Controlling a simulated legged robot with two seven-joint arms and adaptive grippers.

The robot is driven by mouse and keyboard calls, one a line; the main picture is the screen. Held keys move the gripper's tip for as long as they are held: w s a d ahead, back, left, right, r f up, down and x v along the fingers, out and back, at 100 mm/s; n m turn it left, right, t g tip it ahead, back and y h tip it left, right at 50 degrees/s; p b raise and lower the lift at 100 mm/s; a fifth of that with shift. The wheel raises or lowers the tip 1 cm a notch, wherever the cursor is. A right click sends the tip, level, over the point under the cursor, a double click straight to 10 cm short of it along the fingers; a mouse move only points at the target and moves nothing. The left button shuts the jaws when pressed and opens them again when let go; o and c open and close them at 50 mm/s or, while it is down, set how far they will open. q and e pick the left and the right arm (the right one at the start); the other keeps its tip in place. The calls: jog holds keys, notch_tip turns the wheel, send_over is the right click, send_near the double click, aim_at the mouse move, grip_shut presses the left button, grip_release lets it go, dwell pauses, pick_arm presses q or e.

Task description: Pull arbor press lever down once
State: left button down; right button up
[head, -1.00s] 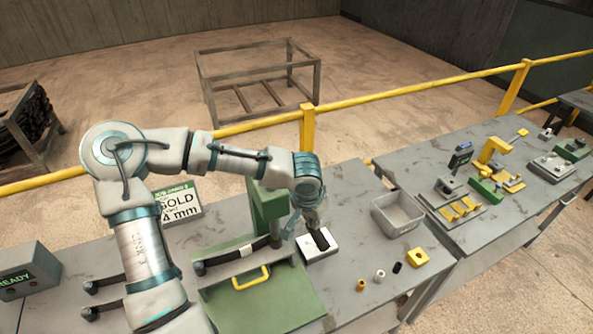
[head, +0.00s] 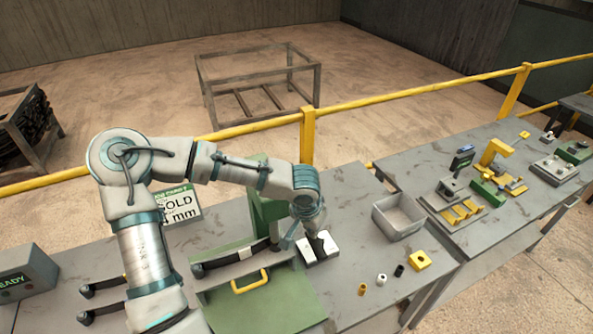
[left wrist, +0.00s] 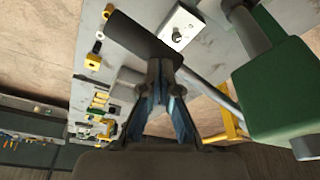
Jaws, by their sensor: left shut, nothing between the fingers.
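The green arbor press (head: 266,208) stands on the near bench, and part of it fills the right of the left wrist view (left wrist: 275,90). Its lever has a thick dark grip (left wrist: 140,36) and a thin grey rod (left wrist: 205,86) running toward the press. My left gripper (left wrist: 161,75) is shut and empty, with its fingertips right at the dark grip, not around it. Whether they touch is hard to tell. In the head view my left gripper (head: 314,226) is over a white block (head: 330,245) beside the press. My right gripper is out of view.
A grey bin (head: 398,216), several small rings and a yellow block (head: 420,260) are to the right. A sign (head: 180,208) stands behind. A yellow rail (head: 400,93) runs beyond the bench.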

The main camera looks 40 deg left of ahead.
pick_arm(q)
jog(key=shift+f, duration=0.5)
jog(key=shift+s+f, duration=0.15)
jog(key=shift+f, duration=0.1)
jog(key=shift+w+a+r+p, duration=0.15)
jog(key=shift+w+r+p, duration=0.05)
jog(key=shift+r+p, duration=0.35)
jog(key=shift+w+a+r+p, duration=0.1)
jog(key=shift+w+r+p, duration=0.05)
jog(key=shift+r+p, duration=0.4)
jog(key=r+p, duration=0.1)
jog(key=a+r+p, duration=0.1)
jog(key=p, duration=0.1)
jog(key=r+p, duration=0.1)
jog(key=r, duration=0.1)
jog(key=shift+w+a+p, duration=0.25)
jog(key=shift+w+p, duration=0.1)
jog(key=shift+p, duration=0.05)
jog(key=s+d+r, duration=0.2)
jog(key=d, duration=0.3)
jog(key=s+d+r+p, duration=0.1)
jog(key=s+d+r, duration=0.1)
jog(key=d, duration=0.4)
jog(key=shift+s, duration=0.75)
jog(key=shift+a, duration=0.15)
